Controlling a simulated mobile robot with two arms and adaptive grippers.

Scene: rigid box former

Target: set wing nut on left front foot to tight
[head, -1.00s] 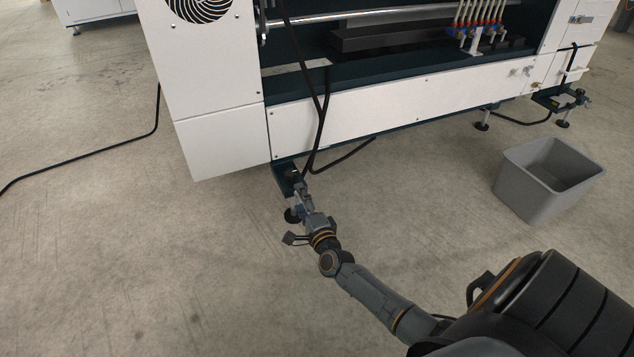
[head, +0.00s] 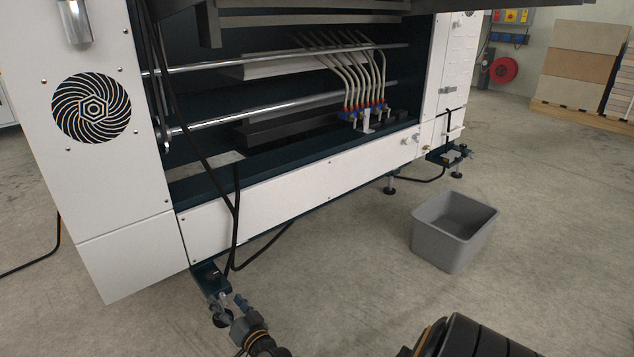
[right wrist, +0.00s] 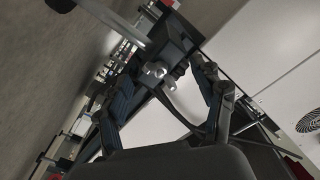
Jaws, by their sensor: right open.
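My right gripper (head: 236,304) is at this foot. In the right wrist view the right gripper (right wrist: 160,80) is open, with the wing nut between its fingertips; contact cannot be told. My left gripper is not in view.
The white machine (head: 110,190) stands above the foot. Black cables (head: 236,220) hang down close by the bracket. A grey bin (head: 440,247) stands on the floor to the right. The floor between bin and foot is clear.

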